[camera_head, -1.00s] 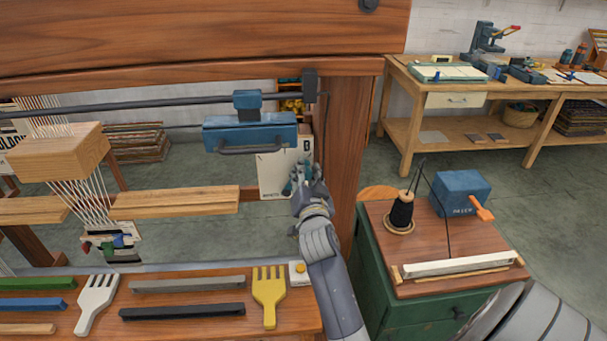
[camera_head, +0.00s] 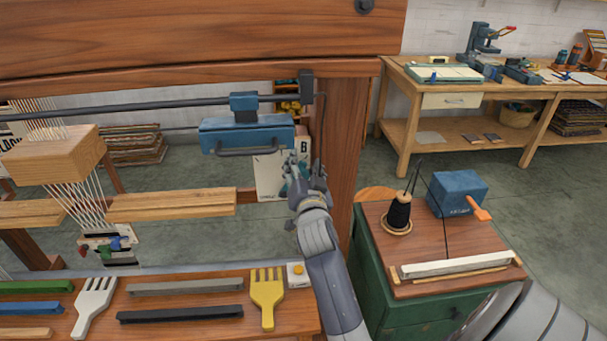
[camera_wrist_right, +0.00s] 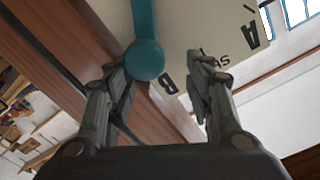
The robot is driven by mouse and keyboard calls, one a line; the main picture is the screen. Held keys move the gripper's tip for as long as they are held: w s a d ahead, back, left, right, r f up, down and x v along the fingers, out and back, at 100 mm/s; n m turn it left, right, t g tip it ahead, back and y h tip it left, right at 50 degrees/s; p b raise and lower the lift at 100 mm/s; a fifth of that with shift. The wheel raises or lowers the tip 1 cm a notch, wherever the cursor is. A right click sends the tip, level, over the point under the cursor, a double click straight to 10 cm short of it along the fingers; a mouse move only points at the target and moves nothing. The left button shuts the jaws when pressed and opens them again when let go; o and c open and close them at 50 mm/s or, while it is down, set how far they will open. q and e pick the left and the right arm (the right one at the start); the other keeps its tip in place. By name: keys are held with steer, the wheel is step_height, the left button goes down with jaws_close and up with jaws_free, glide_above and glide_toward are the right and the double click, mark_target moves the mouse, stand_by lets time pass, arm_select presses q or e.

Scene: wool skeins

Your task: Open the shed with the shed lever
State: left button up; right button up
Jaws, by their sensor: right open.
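The shed lever (camera_wrist_right: 145,35) is a teal bar with a round knob in the right wrist view. Its knob sits between the open fingers of my right gripper (camera_wrist_right: 160,82), nearer the left finger; contact is unclear. Behind it is a pale plate (camera_wrist_right: 190,30) with the letters A and B and part of a word. In the head view my right gripper (camera_head: 307,172) is in front of this plate (camera_head: 268,175), beside the loom's right post. A teal bit of the lever (camera_head: 291,187) shows there, mostly hidden by the gripper. My left gripper is not in view.
The loom's wooden post (camera_head: 345,150) stands close to the right of my gripper. A blue handled box (camera_head: 245,132) hangs to its upper left. A yellow comb (camera_head: 267,295) and bars lie on the front shelf. A green cabinet (camera_head: 395,300) with a spool stands at right.

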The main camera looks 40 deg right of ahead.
step_height(320, 180, up, 8)
steer(key=shift+f, duration=0.25)
steer(key=shift+f, duration=0.1)
stand_by(0.4)
